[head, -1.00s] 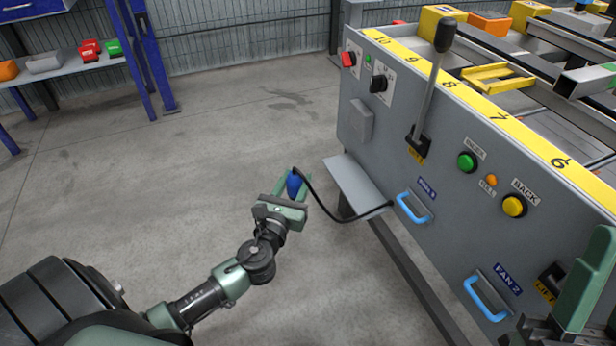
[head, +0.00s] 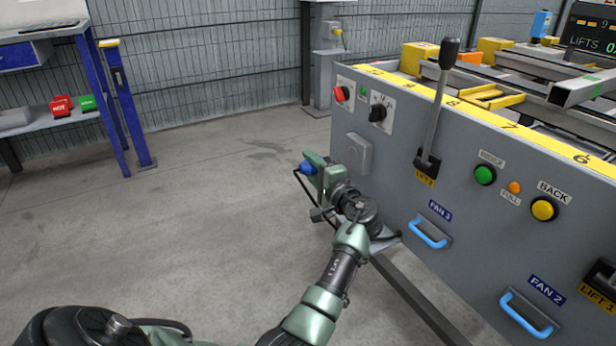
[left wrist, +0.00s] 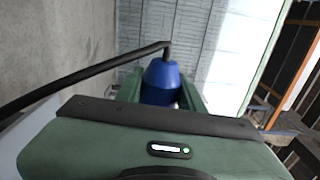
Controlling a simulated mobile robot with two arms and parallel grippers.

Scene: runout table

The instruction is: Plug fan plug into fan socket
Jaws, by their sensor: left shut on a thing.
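A blue fan plug (head: 307,168) is held in my left gripper (head: 312,165), to the left of the grey control panel's (head: 400,160) left end and clear of it. In the left wrist view the plug (left wrist: 160,84) sits between the green fingers, and its black cord (left wrist: 90,72) leaves its top and bends left. The gripper is shut on the plug. A plain grey box (head: 358,154) sits on the panel just right of the gripper. I cannot tell whether it is the fan socket; no socket opening shows. My right gripper is out of view.
The panel carries a tall lever (head: 437,110), a green button (head: 484,175), a yellow button (head: 544,209) and blue handles labelled FAN 3 (head: 428,233) and FAN 2 (head: 528,315). A post with a grey box (head: 333,64) stands behind. The floor at left is open.

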